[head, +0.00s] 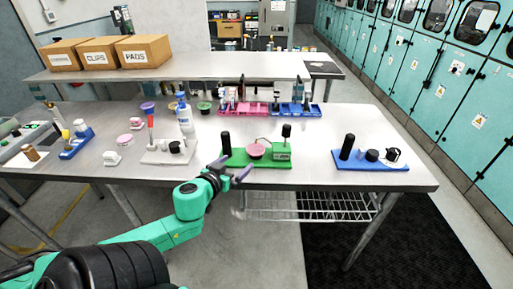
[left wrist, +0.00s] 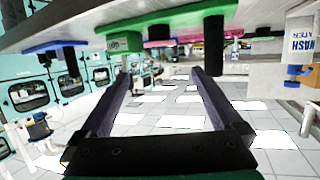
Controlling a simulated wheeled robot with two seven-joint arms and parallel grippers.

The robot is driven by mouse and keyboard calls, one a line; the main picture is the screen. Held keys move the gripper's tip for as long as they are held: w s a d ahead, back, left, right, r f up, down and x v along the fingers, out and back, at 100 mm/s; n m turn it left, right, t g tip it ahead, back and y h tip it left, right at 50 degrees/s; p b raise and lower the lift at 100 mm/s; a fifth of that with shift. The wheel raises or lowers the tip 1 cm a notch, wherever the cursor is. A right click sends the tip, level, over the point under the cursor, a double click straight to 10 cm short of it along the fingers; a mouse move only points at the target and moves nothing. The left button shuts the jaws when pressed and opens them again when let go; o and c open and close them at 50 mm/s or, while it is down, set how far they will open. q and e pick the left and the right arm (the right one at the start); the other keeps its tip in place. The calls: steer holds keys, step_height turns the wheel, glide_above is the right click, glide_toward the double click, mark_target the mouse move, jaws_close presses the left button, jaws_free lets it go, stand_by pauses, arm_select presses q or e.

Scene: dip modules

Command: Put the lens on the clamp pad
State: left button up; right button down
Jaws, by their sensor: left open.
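My left gripper (head: 233,170) is open and empty at the table's front edge, just in front of the green board's left end. Its two spread fingers also show in the left wrist view (left wrist: 160,85), with nothing between them. The green board (head: 232,159) carries a black post (head: 226,143), a round pink pad-like piece (head: 256,151) and a small labelled block (head: 282,154) with a black knob. It shows upside down in the left wrist view (left wrist: 165,27). I cannot tell for certain which piece is the lens or the clamp pad. My right gripper is not in view.
A blue board (head: 368,165) with black parts stands at right, a white board (head: 160,157) at left. Behind are a wash bottle (head: 184,116), a pink rack (head: 250,108) and a blue rack (head: 297,109). Bare tabletop (head: 315,150) lies between the green and blue boards.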

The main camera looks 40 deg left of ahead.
arm_select(q)
glide_toward(254, 150)
steer(key=x, duration=0.5)
steer(key=shift+r+b, duration=0.3)
steer(key=shift+b, duration=0.05)
steer(key=x, duration=0.4)
steer(key=shift+f, duration=0.3)
steer(key=shift+r, duration=0.1)
steer(key=shift+c, duration=0.6)
steer(key=c, duration=1.1)
